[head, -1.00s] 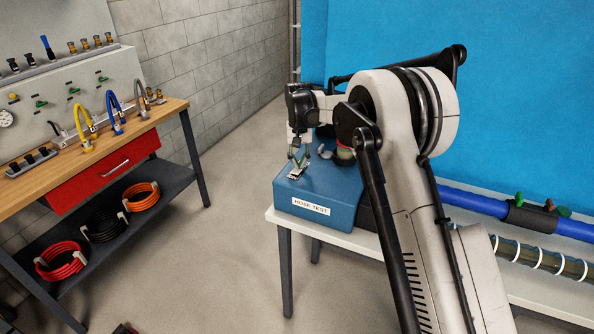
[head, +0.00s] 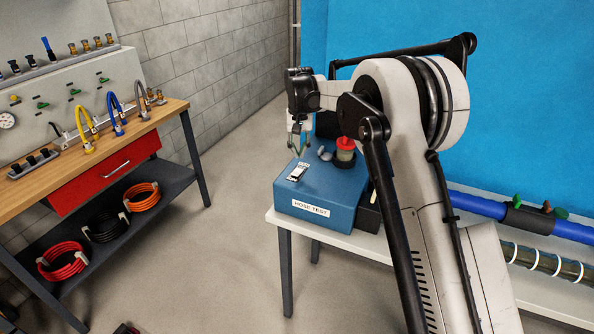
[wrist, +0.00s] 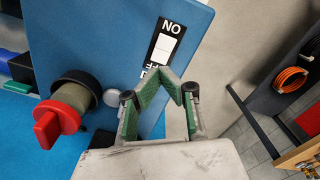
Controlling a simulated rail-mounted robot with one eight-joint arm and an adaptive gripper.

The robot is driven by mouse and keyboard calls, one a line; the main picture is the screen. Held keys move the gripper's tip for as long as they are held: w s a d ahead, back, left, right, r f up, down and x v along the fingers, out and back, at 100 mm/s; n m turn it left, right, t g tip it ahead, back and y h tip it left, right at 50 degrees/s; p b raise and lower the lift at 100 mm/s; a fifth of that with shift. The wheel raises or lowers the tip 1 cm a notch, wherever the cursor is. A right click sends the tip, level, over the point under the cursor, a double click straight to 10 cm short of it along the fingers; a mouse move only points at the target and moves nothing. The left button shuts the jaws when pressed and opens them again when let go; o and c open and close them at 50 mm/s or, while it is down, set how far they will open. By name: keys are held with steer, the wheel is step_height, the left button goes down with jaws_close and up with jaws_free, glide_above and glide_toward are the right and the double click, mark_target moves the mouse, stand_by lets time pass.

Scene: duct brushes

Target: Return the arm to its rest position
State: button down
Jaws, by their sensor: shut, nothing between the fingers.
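My gripper (head: 299,152) hangs a little above and behind the blue hose-test box (head: 335,190), pointing down and clear of it. In the wrist view my gripper (wrist: 173,76) has its green-padded fingers drawn together at the tips, with nothing between them. My white and black arm reaches over the table from the right. The box carries a white rocker switch (head: 298,172) on its top, seen in the wrist view (wrist: 163,46) beside the ON/OFF lettering. A red-capped knob (head: 345,146) stands near the box's back right; it also shows in the wrist view (wrist: 60,122).
The box stands on a white table (head: 365,228). A wooden workbench (head: 165,114) with hoses and a red drawer (head: 110,170) is at left. A blue pipe (head: 478,204) lies at right. Open floor separates bench and table.

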steer(key=shift+r, duration=0.8)
steer(key=shift+s+d+r, duration=0.1)
steer(key=shift+d+r, duration=0.05)
steer(key=shift+r, duration=0.15)
steer(key=s+d+r+t+b, duration=0.1)
steer(key=s+d+r+t, duration=0.1)
steer(key=s+d+r, duration=0.65)
steer(key=s+d+r+t+b, duration=0.1)
steer(key=s+d+r+b, duration=0.1)
steer(key=s+d+r, duration=0.65)
steer(key=s+d+f+t, duration=0.1)
steer(key=s+f, duration=0.3)
steer(key=s, duration=0.5)
steer(key=s+d+f+m+t+b, duration=0.1)
steer(key=s+d+f, duration=0.2)
steer(key=s, duration=0.7)
steer(key=s+d+f+t+b, duration=0.1)
steer(key=s+f, duration=0.3)
steer(key=s, duration=0.6)
steer(key=shift+d+f+m+t, duration=0.3)
steer(key=shift+d+t, duration=0.3)
steer(key=shift+d, duration=0.2)
